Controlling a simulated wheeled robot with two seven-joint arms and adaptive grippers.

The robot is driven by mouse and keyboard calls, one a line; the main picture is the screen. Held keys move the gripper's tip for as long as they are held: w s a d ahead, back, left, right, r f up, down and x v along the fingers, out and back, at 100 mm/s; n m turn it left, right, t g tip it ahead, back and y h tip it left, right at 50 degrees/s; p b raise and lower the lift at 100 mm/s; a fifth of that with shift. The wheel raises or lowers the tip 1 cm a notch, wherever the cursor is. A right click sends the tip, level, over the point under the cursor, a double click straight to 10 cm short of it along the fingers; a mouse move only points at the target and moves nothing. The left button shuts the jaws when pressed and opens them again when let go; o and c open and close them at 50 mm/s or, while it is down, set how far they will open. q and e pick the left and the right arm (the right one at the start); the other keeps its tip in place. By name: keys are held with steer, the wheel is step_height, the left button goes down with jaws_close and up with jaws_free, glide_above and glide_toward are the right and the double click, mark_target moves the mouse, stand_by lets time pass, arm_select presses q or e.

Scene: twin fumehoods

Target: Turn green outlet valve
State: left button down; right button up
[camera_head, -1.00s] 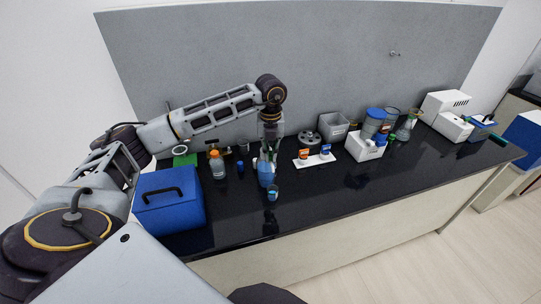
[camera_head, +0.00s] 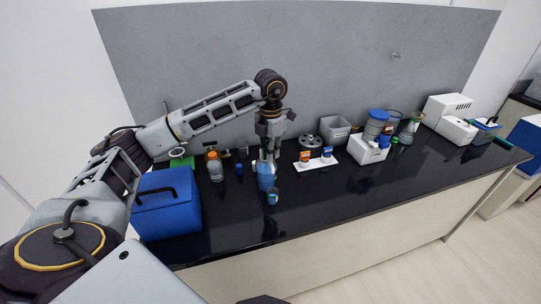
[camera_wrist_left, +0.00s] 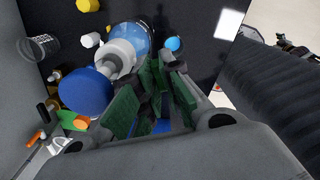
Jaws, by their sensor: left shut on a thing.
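My left gripper (camera_head: 268,143) points down over the middle of the black bench, above a clear vessel with blue liquid (camera_head: 265,172). In the left wrist view, its dark green finger pads (camera_wrist_left: 155,98) are close together. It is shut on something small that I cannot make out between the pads. A clear vessel with blue contents (camera_wrist_left: 125,42) lies just beyond the fingers. I cannot single out a green outlet valve; the fingers may hide it. A green item (camera_head: 180,160) shows behind the blue box. My right gripper is not in view.
A blue box with a black handle (camera_head: 168,205) stands at the left. An orange-capped bottle (camera_head: 216,170) and a small blue cup (camera_head: 272,197) are near the vessel. A white tray (camera_head: 315,165) is to its right. The bench front is mostly clear.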

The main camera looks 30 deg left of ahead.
arm_select(q)
steer(key=m+b, duration=0.1)
steer(key=m, duration=0.4)
steer(key=shift+b, duration=0.35)
stand_by(0.4)
steer(key=c, duration=1.6)
jaws_free()
steer(key=shift+o, duration=0.2)
steer(key=shift+r, duration=0.1)
step_height(320, 180, up, 12)
